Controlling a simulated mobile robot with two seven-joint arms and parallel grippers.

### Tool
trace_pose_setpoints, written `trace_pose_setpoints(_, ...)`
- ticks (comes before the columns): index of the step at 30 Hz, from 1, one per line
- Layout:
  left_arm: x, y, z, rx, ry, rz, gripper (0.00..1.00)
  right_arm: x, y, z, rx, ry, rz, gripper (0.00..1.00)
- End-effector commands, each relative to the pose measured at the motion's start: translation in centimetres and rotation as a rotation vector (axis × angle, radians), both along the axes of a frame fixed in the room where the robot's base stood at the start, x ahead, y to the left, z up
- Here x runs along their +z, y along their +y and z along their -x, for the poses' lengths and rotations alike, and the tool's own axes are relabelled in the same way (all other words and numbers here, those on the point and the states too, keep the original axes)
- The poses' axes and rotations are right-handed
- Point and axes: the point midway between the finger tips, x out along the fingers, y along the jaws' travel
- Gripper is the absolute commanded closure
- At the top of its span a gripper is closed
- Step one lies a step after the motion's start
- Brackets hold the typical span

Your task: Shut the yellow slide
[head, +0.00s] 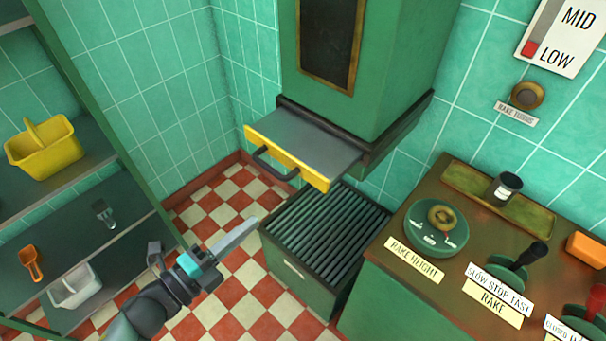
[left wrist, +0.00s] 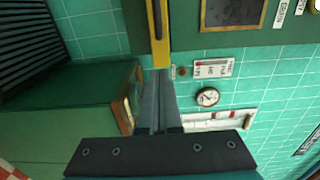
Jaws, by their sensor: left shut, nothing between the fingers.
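The yellow slide (head: 320,178) is a flat grey plate with a yellow front and a dark bar handle (head: 275,162). It sticks out from a slot at the bottom of the green hopper (head: 375,60), above a dark slatted grate. My left gripper (head: 252,223) is shut and empty, in front of and below the slide in the head view, apart from the handle. In the left wrist view a yellow strip of the slide (left wrist: 156,35) shows just beyond the shut fingertips (left wrist: 160,75). My right gripper is not in view.
The slatted green box (head: 325,235) stands under the slide. A counter (head: 370,290) with a dial and levers is at the right. Shelves (head: 75,215) with a yellow caddy (head: 45,150) and scoops are at the left. Checkered floor is clear between.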

Motion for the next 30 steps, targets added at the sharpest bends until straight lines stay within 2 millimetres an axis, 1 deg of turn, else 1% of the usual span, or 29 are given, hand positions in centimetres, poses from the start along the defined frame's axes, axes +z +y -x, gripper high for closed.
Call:
trace_pose_setpoints(5, 0.2, -1.0, -1.2, -0.002, -0.006, 0.0, 1.0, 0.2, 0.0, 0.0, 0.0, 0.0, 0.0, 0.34)
trace_pose_setpoints(21, 0.2, -6.6, -8.5, 0.0, -0.004, 0.003, 1.0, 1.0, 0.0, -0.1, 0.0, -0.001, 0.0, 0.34)
trace_pose_setpoints(25, 0.2, -7.6, -9.8, 0.001, -0.002, 0.003, 1.0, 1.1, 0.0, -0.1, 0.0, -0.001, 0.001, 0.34)
trace_pose_setpoints(30, 0.0, -8.4, -10.8, 0.001, -0.001, 0.002, 1.0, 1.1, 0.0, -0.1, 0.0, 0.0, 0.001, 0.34)
